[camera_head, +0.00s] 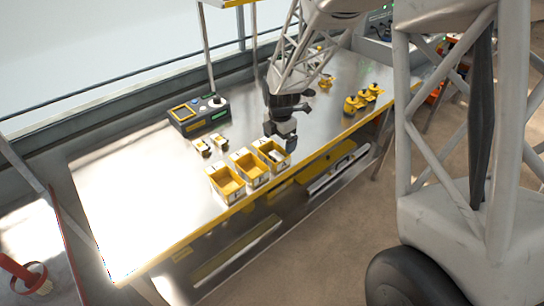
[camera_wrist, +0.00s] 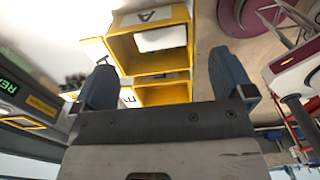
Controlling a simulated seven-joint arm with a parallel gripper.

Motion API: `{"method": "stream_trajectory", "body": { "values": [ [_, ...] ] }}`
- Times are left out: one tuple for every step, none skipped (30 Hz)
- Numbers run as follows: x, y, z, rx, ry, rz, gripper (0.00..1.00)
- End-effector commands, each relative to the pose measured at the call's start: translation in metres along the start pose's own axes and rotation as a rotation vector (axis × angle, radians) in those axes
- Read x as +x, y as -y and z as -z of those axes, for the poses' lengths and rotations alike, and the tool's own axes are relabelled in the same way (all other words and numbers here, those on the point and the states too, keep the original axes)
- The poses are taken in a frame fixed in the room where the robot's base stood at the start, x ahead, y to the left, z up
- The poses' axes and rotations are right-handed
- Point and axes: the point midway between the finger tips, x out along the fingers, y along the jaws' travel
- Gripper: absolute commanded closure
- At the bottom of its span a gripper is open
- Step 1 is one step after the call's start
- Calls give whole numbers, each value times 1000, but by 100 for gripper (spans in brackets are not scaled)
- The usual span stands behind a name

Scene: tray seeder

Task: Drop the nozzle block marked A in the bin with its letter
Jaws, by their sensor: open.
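Three yellow bins stand in a row at the table's front edge. The bin marked A (camera_wrist: 176,68) shows its letter upside down in the wrist view; it appears to be the rightmost bin (camera_head: 262,147) in the head view. A whitish block (camera_wrist: 162,39) lies inside it; I cannot read a letter on this block. My gripper (camera_head: 290,143) is above the right side of that bin. In the wrist view, its blue fingers (camera_wrist: 164,82) are spread wide with nothing between them.
The middle bin (camera_head: 243,158) and left bin (camera_head: 216,177) stand beside it. Two small yellow-and-white blocks (camera_head: 211,144) sit behind the bins, near a control box (camera_head: 200,117). Several yellow parts (camera_head: 362,98) stand at the right. The table's left part is clear.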

Motion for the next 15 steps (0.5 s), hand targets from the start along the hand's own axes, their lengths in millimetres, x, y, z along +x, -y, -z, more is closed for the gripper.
{"method": "stream_trajectory", "body": {
  "values": [
    [-7, 0, 0, 0, 2, -3, 1],
    [-12, 0, 0, 0, 2, -3, 1],
    [-17, 0, 0, 0, 1, -3, 1],
    [-21, 0, 0, 0, 1, -2, 1],
    [-24, 0, 0, 0, 1, -2, 1],
    [-29, 0, 0, 0, 1, -3, 1],
    [-33, 0, 0, 0, 1, -3, 1],
    [-36, 0, 0, 0, 1, -2, 1],
    [-40, 0, 0, 0, 1, -2, 1],
    [-43, 0, 0, 0, 1, -3, 1],
    [-46, -1, 0, 0, 1, -3, 1],
    [-48, 0, 0, 0, 1, -3, 1],
    [-50, 0, 0, 0, 1, -2, 1],
    [-51, 0, 0, 0, 1, -2, 1],
    [-52, 0, 0, 0, 1, -1, 1]
  ]
}}
